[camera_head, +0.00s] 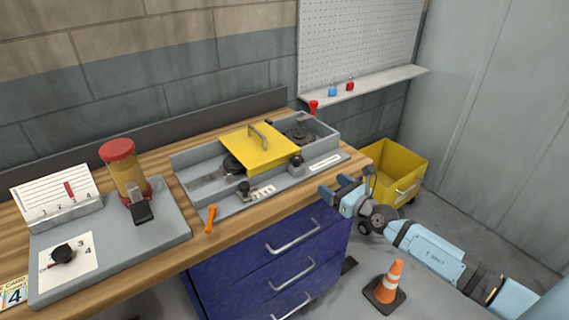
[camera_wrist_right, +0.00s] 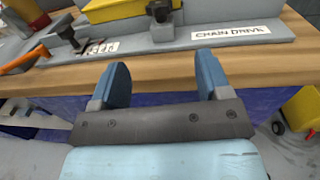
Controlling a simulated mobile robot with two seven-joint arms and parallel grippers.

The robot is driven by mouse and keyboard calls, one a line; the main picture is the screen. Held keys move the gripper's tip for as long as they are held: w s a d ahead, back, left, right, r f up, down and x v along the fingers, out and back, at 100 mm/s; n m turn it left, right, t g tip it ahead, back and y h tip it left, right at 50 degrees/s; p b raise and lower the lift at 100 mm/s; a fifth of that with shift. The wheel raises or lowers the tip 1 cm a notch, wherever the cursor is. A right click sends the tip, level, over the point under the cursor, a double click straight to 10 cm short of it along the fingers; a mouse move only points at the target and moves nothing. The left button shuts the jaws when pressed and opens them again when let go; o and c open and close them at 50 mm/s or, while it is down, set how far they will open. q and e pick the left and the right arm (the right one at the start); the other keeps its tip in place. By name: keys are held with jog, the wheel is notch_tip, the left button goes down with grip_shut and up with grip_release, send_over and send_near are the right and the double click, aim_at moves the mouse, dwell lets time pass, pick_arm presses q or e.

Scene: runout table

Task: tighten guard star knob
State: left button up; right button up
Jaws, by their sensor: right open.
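The yellow guard (camera_head: 260,149) with a grey handle covers the middle of the grey chain drive unit (camera_head: 215,208). A dark knob (camera_head: 296,160), which looks like the guard star knob, stands at the guard's front right corner; it also shows at the top of the right wrist view (camera_wrist_right: 160,10). I cannot tell how tight it is. My right gripper (camera_head: 335,187) is open and empty, in front of the bench edge and to the right of the knob. In its wrist view the two blue fingers (camera_wrist_right: 160,75) point toward the knob, apart from it. My left gripper is not in view.
A black lever knob (camera_head: 244,188) and an orange-handled tool (camera_head: 210,220) are left of the guard knob. A grey panel with a red-capped jar (camera_head: 125,170) stands farther left. A yellow bin (camera_head: 410,160) and a traffic cone (camera_head: 389,282) are on the floor at right.

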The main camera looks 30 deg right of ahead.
aim_at(301, 163)
jog(key=w, duration=0.4)
jog(key=w+a, duration=0.1)
jog(key=w, duration=0.4)
jog(key=w+a, duration=0.1)
jog(key=w, duration=0.3)
jog(key=shift+w+a+r, duration=0.1)
jog(key=shift+w+a, duration=0.1)
jog(key=shift+w, duration=0.1)
jog(key=c, duration=0.9)
